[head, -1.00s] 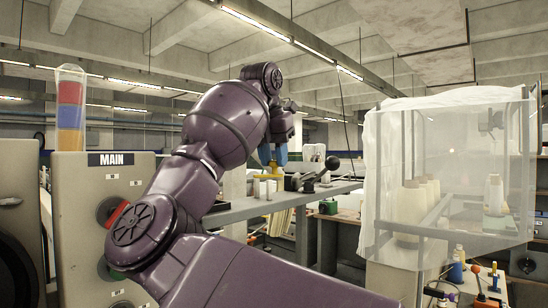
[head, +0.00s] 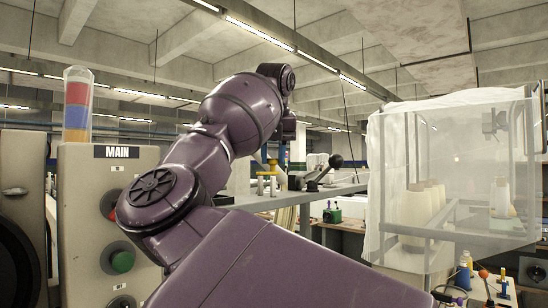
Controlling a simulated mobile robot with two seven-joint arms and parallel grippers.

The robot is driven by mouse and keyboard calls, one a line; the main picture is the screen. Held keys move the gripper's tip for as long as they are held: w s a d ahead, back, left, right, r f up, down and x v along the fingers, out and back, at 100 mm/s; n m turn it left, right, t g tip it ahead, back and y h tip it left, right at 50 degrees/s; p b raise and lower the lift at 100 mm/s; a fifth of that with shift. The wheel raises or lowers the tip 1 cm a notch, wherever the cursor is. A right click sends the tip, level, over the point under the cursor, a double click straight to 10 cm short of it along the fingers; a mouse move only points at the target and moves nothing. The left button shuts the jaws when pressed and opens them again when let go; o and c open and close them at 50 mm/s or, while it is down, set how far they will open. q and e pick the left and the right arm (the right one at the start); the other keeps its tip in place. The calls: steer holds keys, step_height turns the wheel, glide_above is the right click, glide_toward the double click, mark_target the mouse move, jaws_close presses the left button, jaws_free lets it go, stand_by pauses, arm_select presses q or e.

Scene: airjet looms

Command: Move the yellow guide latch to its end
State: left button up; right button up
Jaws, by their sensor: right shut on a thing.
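My right arm reaches up and away across the middle of the head view. Its gripper (head: 275,158) is at the far end, small and partly hidden behind the wrist and forearm. Its blue fingers are shut on the yellow guide latch (head: 268,174), which shows as a small yellow piece above the grey rail. How far along its guide the latch sits is too small to tell. My left gripper is not in view.
A grey panel marked MAIN (head: 116,152) with red and green knobs stands at the left. A black ball-ended lever (head: 336,160) sits just right of the latch. A transparent enclosure (head: 455,180) with yarn cones fills the right. A bench with small tools is at lower right.

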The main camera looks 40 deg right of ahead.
steer(key=shift+r, duration=0.1)
stand_by(0.3)
steer(key=o, duration=0.9)
steer(key=v, duration=1)
steer(key=shift+a+r, duration=0.1)
steer(key=shift+r, duration=0.25)
